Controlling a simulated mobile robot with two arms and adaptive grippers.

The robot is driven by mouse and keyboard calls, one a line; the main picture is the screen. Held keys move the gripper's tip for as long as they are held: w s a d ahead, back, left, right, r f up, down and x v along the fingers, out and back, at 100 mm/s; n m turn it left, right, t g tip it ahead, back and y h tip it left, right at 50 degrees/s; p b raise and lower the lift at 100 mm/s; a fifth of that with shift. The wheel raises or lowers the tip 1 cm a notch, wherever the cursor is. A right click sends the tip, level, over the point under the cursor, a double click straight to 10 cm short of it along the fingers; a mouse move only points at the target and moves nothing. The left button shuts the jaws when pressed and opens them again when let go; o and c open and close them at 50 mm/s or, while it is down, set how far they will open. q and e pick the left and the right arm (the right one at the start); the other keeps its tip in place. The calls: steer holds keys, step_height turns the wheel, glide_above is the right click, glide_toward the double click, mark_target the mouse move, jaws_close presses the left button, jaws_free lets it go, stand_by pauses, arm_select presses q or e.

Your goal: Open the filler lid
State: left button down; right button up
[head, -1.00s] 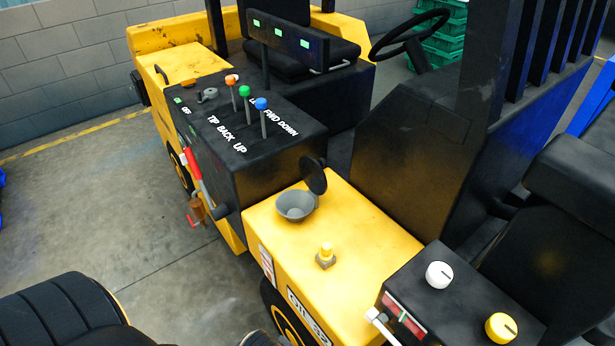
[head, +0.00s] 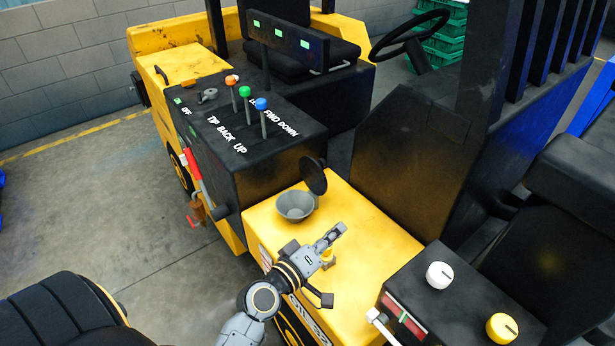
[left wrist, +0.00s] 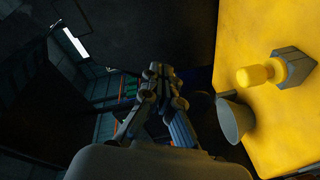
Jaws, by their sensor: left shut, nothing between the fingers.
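The filler on the forklift's yellow body (head: 385,245) has a grey funnel-shaped cup (head: 295,206). Its round dark lid (head: 314,176) stands upright, tilted back at the cup's far right edge, so the filler is open. The cup also shows in the left wrist view (left wrist: 233,118). My left gripper (head: 338,232) is above the yellow surface, to the right of and nearer than the cup, apart from the lid. In the left wrist view its fingers (left wrist: 160,72) are shut with nothing between them. My right gripper is not in view.
A yellow knob (head: 328,258) on a grey base stands partly hidden behind my left gripper; it shows fully in the left wrist view (left wrist: 256,75). A black console (head: 270,170) with coloured levers rises behind the filler. A black box with a white knob (head: 439,275) and a yellow knob (head: 501,327) is at right.

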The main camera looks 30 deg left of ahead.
arm_select(q)
steer(key=w+a+n+t+y, duration=0.1)
steer(key=w+a+n+y, duration=0.1)
steer(key=a+n+y, duration=0.5)
steer(key=n+g+y, duration=0.1)
steer(key=n+y, duration=0.3)
steer(key=n, duration=0.2)
glide_toward(310, 166)
steer(key=w+a, duration=0.3)
steer(key=w, duration=0.1)
steer(key=shift+w+d+b, duration=0.25)
steer(key=shift+w+b, duration=0.15)
steer(key=shift+w, duration=0.25)
